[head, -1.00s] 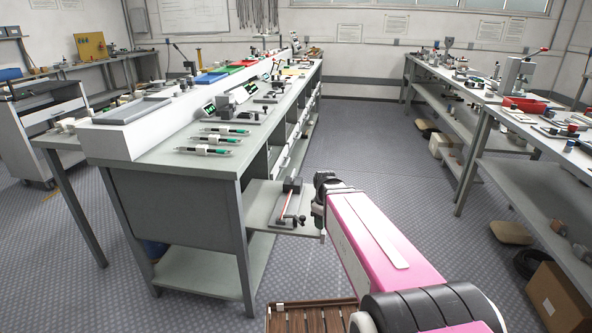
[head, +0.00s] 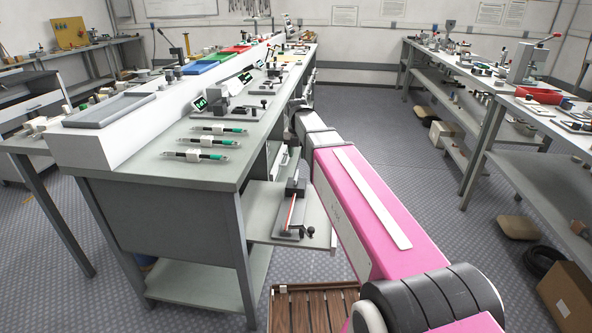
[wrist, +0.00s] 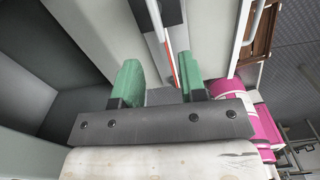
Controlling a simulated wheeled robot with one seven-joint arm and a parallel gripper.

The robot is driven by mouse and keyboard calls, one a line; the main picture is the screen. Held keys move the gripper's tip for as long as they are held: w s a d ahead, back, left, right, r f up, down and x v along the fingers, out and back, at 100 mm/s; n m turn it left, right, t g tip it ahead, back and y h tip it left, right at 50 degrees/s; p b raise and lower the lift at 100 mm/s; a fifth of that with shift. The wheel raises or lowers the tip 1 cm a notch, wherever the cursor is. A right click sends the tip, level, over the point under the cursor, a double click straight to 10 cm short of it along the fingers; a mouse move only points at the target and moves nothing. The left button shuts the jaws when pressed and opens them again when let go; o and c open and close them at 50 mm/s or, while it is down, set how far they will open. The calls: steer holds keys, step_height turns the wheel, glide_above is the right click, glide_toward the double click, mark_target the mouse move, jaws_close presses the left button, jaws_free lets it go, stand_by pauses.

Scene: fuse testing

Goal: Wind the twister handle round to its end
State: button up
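The twister (head: 293,208) is a narrow grey device on the pull-out shelf at the bench's right end. It has a dark block at its far end, a red and white strip along it, and small dark parts at its near end. I cannot make out which part is the handle. In the wrist view, part of the device (wrist: 165,38) with its red and white strip shows beyond my gripper (wrist: 158,80). The two green fingers are spread apart with nothing between them. In the head view, my arm reaches past the shelf's right side, and the fingers are hidden.
The pull-out shelf (head: 262,197) is below the main bench top (head: 178,170), which carries several pen-like testers (head: 210,142) and small displays. A wooden slatted surface (head: 312,308) is at the bottom.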

mark_target(296, 174)
steer(key=shift+n, duration=0.5)
steer(key=f, duration=1)
steer(key=shift+w+a+f, duration=0.1)
steer(key=shift+w+a, duration=0.1)
steer(key=shift+w, duration=0.2)
jaws_close()
